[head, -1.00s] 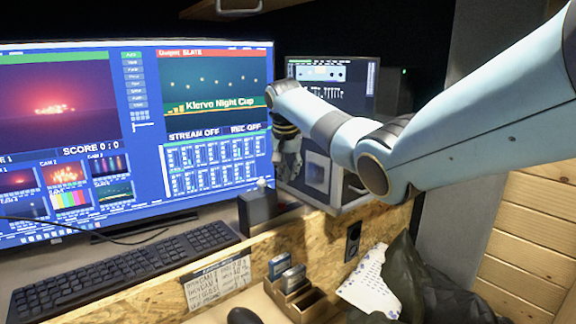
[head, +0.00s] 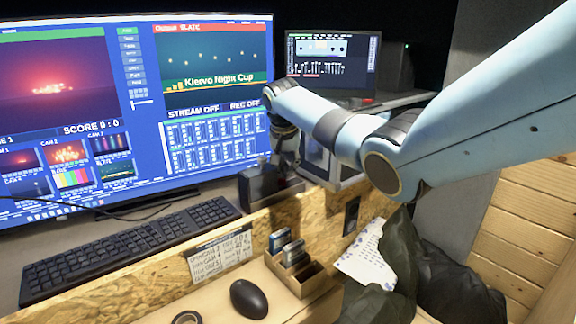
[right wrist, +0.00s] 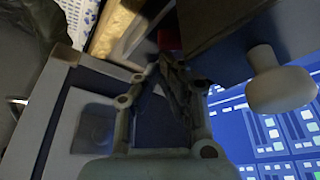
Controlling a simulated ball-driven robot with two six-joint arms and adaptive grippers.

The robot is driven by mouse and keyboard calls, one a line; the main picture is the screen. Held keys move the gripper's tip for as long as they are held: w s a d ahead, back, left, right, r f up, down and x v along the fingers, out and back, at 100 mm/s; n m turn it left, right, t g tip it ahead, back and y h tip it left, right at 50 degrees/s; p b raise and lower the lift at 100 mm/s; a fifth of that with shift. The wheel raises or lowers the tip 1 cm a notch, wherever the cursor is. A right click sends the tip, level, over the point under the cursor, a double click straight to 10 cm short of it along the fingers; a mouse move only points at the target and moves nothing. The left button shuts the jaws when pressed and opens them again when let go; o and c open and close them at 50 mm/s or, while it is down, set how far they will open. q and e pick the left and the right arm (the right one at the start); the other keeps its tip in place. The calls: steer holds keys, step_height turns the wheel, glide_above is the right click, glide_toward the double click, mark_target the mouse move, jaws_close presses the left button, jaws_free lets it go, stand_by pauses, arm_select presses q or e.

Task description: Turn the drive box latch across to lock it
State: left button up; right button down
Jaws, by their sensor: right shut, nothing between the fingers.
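A small dark box (head: 257,188) stands at the right end of the keyboard, partly behind my right gripper (head: 289,172). In the right wrist view a dark box (right wrist: 215,38) with a pale round knob (right wrist: 280,90) shows at upper right. A small red part (right wrist: 169,38) shows beyond the shut, empty fingertips (right wrist: 172,62); I cannot tell if they touch it. A grey box (head: 328,165) with a pale front stands just right of the gripper. No latch is clearly seen, and I cannot tell which box is the drive box. My left gripper is not in view.
A large monitor (head: 90,110) and a keyboard (head: 130,248) fill the left. A wooden holder (head: 305,277) with small drives, a mouse (head: 248,298) and a handwritten card (head: 220,256) are in front. A dark bag (head: 400,265) and paper (head: 367,255) lie at lower right.

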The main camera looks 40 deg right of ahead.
steer(key=shift+s+a+m+p, duration=0.2)
steer(key=shift+m+p, duration=0.2)
steer(key=shift+p, duration=0.15)
steer(key=shift+s+a+m+p, duration=0.15)
steer(key=shift+m+p, duration=0.15)
steer(key=shift+p, duration=0.15)
steer(key=shift+s+r+m+g+p, duration=0.1)
steer(key=shift+s+m+g+p, duration=0.1)
steer(key=shift+m+g+p, duration=0.5)
steer(key=m, duration=0.1)
steer(key=m+p, duration=0.1)
steer(key=m, duration=0.1)
steer(key=m+g, duration=0.1)
steer(key=shift+s+a+m+h, duration=0.3)
steer(key=shift+s+a, duration=0.05)
steer(key=shift+s, duration=0.05)
steer(key=shift+p, duration=0.3)
